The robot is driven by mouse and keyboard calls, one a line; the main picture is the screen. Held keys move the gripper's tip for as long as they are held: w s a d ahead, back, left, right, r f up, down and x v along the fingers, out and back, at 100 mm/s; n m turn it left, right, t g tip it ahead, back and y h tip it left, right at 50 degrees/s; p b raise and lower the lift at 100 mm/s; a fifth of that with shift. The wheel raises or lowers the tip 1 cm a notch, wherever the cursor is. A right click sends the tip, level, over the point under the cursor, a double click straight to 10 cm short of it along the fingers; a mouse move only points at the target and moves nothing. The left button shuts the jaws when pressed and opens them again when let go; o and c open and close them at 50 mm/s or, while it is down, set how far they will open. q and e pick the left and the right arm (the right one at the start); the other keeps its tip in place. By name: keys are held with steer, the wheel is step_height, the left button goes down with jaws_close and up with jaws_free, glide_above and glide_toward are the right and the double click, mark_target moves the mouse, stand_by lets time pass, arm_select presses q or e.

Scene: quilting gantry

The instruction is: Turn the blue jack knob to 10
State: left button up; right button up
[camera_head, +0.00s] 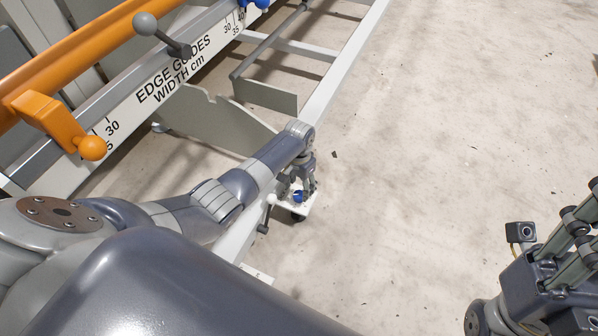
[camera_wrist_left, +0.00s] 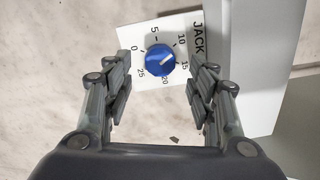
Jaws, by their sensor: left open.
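The blue jack knob (camera_wrist_left: 160,58) sits on a white dial plate (camera_wrist_left: 128,18) marked JACK, with numbers from 0 to 25 around it. Its pale pointer mark points right and slightly up in the left wrist view, seemingly between 10 and 15. In the head view the knob (camera_head: 298,196) is small and partly covered by my gripper. My left gripper (camera_wrist_left: 160,88) is open, with a finger on either side of the knob and visible gaps to it. My right gripper (camera_head: 580,225) is at the right edge of the head view, far from the knob; its fingertips are cut off.
The white gantry rail (camera_head: 335,75) runs beside the dial plate. An orange bar with an orange ball-ended lever (camera_head: 92,148) and a grey ball-ended lever (camera_head: 146,24) lie at upper left, along a scale marked EDGE GUIDES WIDTH cm. The concrete floor (camera_head: 450,120) to the right is clear.

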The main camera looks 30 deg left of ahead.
mark_target(299, 195)
arm_select(q)
step_height(299, 195, up, 8)
stand_by(0.4)
steer(key=shift+f, duration=0.1)
